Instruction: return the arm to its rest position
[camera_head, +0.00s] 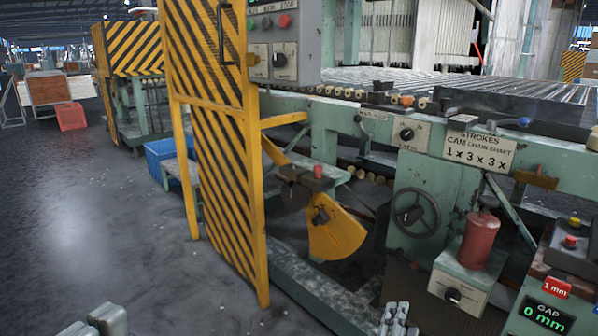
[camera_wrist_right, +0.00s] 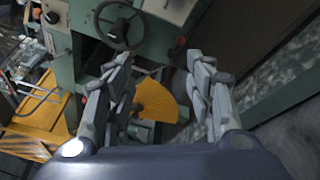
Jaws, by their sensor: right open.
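My right gripper (camera_head: 397,319) shows at the bottom edge of the head view, right of centre, in front of the green machine (camera_head: 335,117). In the right wrist view its two grey fingers (camera_wrist_right: 159,66) stand apart with nothing between them. Behind them is the machine's curved yellow guard (camera_wrist_right: 155,98). A grey part of my left gripper (camera_head: 104,319) shows at the bottom left of the head view. It is mostly cut off by the frame, so its jaws cannot be read.
A yellow-and-black striped panel (camera_head: 222,170) stands left of the machine. A handwheel (camera_head: 413,212), a red cylinder (camera_head: 480,241) on a control box and a gap display box (camera_head: 550,310) stand at the right. Open grey floor (camera_head: 90,215) lies at the left.

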